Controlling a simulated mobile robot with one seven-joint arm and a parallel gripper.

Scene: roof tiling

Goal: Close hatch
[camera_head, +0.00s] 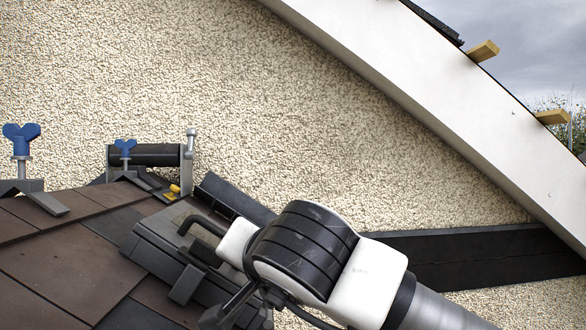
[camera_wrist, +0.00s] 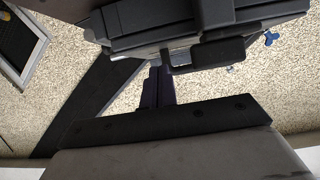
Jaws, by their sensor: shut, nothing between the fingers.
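I cannot tell for certain which part is the hatch. A dark box-like piece (camera_head: 165,240) with a curved handle sits on the brown tiled roof in the head view, just left of my arm's end. In the wrist view a dark boxy body (camera_wrist: 200,22) fills the top. A grey-framed dark panel (camera_wrist: 38,48), possibly a hatch or window, is cut off at the upper left of that view. My gripper (camera_wrist: 158,82) shows as dark, closed fingers below the boxy body, holding nothing. Contact cannot be told. In the head view my fingers are not clearly visible.
A pebbled wall (camera_head: 300,120) stands behind, with a sloping white board (camera_head: 400,80) at the right. Blue-topped clamps (camera_head: 21,140) and a dark roller (camera_head: 150,155) are at the left. A dark band (camera_head: 470,258) runs along the wall. Brown tiles (camera_head: 60,270) cover the lower left.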

